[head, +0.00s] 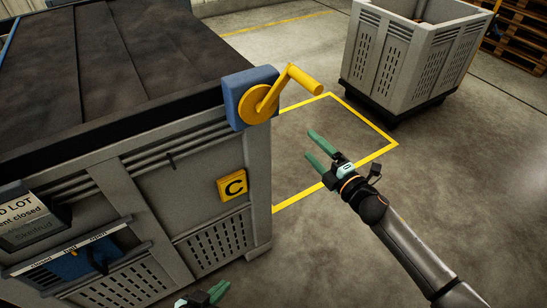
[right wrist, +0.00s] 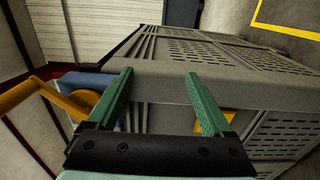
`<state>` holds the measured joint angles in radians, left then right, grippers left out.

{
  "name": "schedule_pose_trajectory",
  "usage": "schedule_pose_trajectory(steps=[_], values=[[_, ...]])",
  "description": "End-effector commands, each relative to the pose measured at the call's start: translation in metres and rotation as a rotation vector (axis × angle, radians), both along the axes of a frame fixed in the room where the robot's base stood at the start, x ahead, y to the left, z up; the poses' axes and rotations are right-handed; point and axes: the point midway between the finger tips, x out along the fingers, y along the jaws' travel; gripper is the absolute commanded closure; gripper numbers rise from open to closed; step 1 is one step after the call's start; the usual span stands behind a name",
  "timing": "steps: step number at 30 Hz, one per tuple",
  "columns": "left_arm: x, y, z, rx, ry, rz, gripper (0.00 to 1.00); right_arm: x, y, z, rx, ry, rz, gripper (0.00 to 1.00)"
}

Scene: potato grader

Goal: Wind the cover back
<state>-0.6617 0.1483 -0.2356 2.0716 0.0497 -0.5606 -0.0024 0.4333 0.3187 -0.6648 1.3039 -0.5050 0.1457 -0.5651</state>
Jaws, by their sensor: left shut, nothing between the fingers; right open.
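A yellow crank (head: 262,104) sits on a blue housing (head: 238,92) at the near right corner of a big grey crate (head: 205,165). Its handle (head: 305,80) points up and right. A dark brown, banded surface (head: 110,55), seemingly the cover, spans the crate's top. My right gripper (head: 316,148) is open and empty, right of and below the crank, apart from it. In the right wrist view, the crank (right wrist: 75,102) and housing (right wrist: 88,82) are left of the open fingers (right wrist: 158,76). My left gripper (head: 218,290) is shut and empty at the bottom edge, partly cut off.
A yellow C sign (head: 232,186) is on the crate's front. A slider panel marked closed, half and open (head: 75,260) and a lot sign (head: 28,220) are at lower left. Another grey crate (head: 400,65) stands at back right. Floor around my right arm is clear.

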Motion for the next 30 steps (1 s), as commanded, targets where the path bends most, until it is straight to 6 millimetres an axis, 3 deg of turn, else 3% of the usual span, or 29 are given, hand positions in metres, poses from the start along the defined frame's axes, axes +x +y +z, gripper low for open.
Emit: schedule_pose_trajectory(steps=[10,30], values=[[0.000,0.000,0.004,0.000,0.000,0.000,1.00,-0.005,-0.004,0.001,0.000,0.002,-0.001,0.12],[0.000,0.000,0.030,0.001,0.000,0.001,1.00,-0.068,-0.050,0.001,0.000,0.001,0.000,0.12]])
